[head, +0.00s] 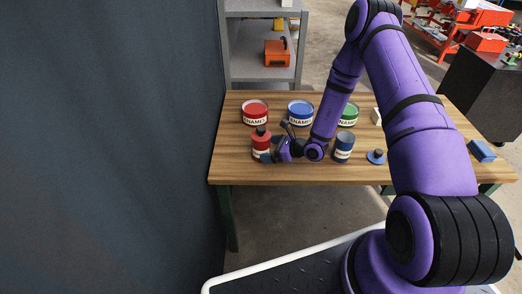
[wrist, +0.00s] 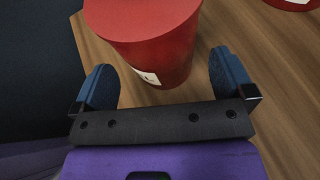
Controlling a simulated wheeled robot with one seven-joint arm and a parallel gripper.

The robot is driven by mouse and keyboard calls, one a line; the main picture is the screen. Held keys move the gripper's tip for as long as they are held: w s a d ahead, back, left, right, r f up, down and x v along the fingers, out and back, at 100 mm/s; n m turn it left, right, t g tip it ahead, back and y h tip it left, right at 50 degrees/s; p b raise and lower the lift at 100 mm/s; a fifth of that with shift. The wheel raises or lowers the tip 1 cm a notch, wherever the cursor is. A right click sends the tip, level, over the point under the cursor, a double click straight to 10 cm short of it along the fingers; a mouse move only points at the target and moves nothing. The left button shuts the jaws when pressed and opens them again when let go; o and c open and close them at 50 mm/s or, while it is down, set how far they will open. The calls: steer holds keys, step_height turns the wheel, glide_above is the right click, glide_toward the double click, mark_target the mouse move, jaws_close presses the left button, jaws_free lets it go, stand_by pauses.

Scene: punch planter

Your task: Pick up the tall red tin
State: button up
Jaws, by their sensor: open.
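The tall red tin (head: 261,142) stands upright near the front left of the wooden table, with a pale label and a small dark shape at its top. In the wrist view the red tin (wrist: 150,42) fills the upper middle, its near lower part between the fingers; its top is cut off by the frame edge. My gripper (head: 274,146) is at the tin's right side in the head view. In the wrist view my gripper (wrist: 165,78) is open, one blue finger on each side of the tin. I see gaps beside both fingers, so it is not gripped.
Behind stand a wide red tin (head: 255,112), a blue tin (head: 300,112) and a green tin (head: 349,114). A dark wall (head: 110,140) rises left of the table (head: 228,165).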

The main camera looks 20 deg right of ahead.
mark_target(269, 148)
steer(key=shift+x, duration=1.5)
steer(key=c, duration=1.2)
steer(key=shift+r, duration=0.1)
